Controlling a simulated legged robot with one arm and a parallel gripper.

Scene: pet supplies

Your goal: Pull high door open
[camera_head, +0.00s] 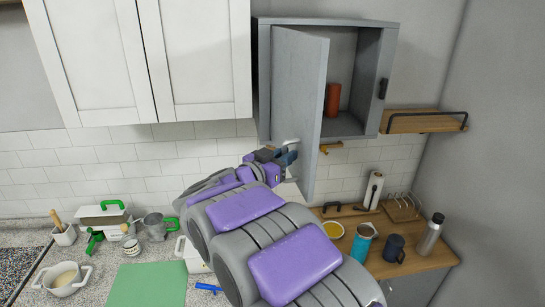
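The high door is the grey panel (298,90) of a grey wall cabinet (372,75) in the upper right. It stands partly open, swung outward, with its free edge towards me and to the right. The cabinet interior shows to the right of it, with a reddish-brown cylinder (332,100) inside. My gripper (287,154) is at the lower part of the door, in front of its left face. A small pale piece, perhaps a handle, shows beside the fingers. Whether the fingers touch the door or are closed is too small to tell.
White cupboards (150,60) hang to the left of the grey cabinet. A wooden shelf (422,122) is on its right. Below, a wooden counter (410,255) holds a blue cup (362,243), a dark mug (394,248) and a steel bottle (431,234). Cookware crowds the left counter.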

